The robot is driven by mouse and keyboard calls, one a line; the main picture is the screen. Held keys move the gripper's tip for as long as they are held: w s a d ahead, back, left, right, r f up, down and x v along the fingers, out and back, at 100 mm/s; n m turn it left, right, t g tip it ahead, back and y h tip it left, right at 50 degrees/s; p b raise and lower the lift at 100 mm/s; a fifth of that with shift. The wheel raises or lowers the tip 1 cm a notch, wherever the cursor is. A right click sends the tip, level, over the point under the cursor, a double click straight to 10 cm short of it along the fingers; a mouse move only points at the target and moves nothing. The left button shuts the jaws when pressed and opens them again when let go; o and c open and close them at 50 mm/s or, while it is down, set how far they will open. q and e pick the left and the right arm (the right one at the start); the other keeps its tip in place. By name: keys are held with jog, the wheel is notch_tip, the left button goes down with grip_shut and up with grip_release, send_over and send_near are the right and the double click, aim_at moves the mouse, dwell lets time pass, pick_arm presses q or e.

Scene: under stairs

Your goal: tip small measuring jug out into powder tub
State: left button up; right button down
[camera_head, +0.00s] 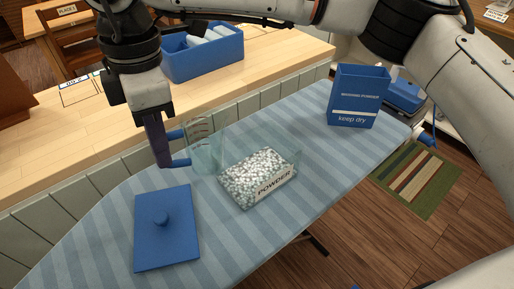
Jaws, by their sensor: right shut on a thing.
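The small measuring jug (206,150) is clear with dark marks on its side. It looks about upright just left of the powder tub. My right gripper (180,148) is shut on the jug from its left side, with blue fingertips against it. I cannot tell what is in the jug, or whether its base touches the board. The powder tub (275,186) is a clear open box labelled "POWDER", filled with white and grey granules, on the striped ironing board (235,245).
A blue lid with a knob (167,227) lies on the board left of the tub. A blue "keep dry" box (356,97) stands at the board's far right end. A wooden counter (283,58) behind holds a blue bin (205,60). The board between tub and box is clear.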

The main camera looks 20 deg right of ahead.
jog(key=shift+s+a+f+h, duration=0.15)
jog(key=shift+a+h, duration=0.2)
jog(key=shift+h, duration=0.05)
jog(key=shift+r, duration=2.05)
